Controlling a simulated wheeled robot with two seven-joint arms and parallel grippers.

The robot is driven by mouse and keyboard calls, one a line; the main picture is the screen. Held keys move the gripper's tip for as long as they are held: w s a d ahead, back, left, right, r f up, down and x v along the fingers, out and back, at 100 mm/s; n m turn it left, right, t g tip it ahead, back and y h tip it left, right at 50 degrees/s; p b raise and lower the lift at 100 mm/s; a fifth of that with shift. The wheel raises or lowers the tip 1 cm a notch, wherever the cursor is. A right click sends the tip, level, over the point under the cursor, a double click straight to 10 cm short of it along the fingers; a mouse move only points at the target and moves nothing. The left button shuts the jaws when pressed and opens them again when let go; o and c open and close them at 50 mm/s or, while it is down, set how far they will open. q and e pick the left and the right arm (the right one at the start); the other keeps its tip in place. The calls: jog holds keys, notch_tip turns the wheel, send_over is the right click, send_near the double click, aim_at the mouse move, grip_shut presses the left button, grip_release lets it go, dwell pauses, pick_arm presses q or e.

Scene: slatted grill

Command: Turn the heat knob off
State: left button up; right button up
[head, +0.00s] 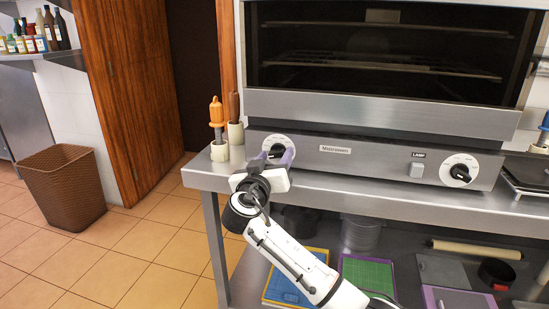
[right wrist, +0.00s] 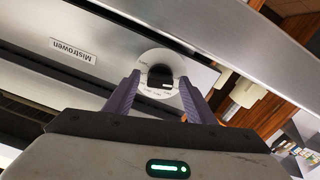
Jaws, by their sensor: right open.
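A black knob on a round white dial (head: 277,149) is at the left end of the grill's steel front panel. It also shows in the right wrist view (right wrist: 160,73), between the purple fingers. A second dial with a black knob (head: 460,172) is at the panel's right end. Neither knob has a readable heat label. My right gripper (head: 275,160) is open in front of the left knob, one finger on each side. In the right wrist view the fingers (right wrist: 159,87) appear apart from the knob, though the depth gap is unclear. My left gripper is out of view.
A grey switch (head: 416,170) under a LAMP label is left of the right dial. Holders with an orange-handled tool (head: 216,112) and a brown-handled one stand beside the panel's left end. The steel counter edge (head: 345,181) runs below. A wicker bin (head: 62,188) stands at left.

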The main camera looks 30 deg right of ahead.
jog(key=shift+a, duration=0.1)
jog(key=v, duration=1)
jog(key=shift+s+b, duration=0.2)
jog(key=shift+b, duration=0.2)
jog(key=s+a+f+n+y+p, duration=0.1)
jog(key=s+a+f+n+y, duration=0.15)
jog(key=f, duration=0.55)
jog(key=s+a+f+n+y, duration=0.2)
jog(key=a+f+n+y, duration=0.15)
jog(key=f, duration=0.45)
jog(key=s+a+f+n+y+p, duration=0.1)
jog(key=s+a+f+n+y, duration=0.15)
jog(key=f, duration=0.55)
jog(key=s+a+f+g+y, duration=0.1)
jog(key=s+a+f+y, duration=0.1)
jog(key=s+f, duration=0.2)
jog(key=s+a+f+g+y+p, duration=0.1)
jog(key=s+a+f+y, duration=0.2)
jog(key=s, duration=0.7)
jog(key=s+a+f+g+y, duration=0.1)
jog(key=s+a+f+y, duration=0.2)
jog(key=s+f, duration=0.2)
jog(key=s, duration=0.3)
jog(key=shift+a, duration=0.25)
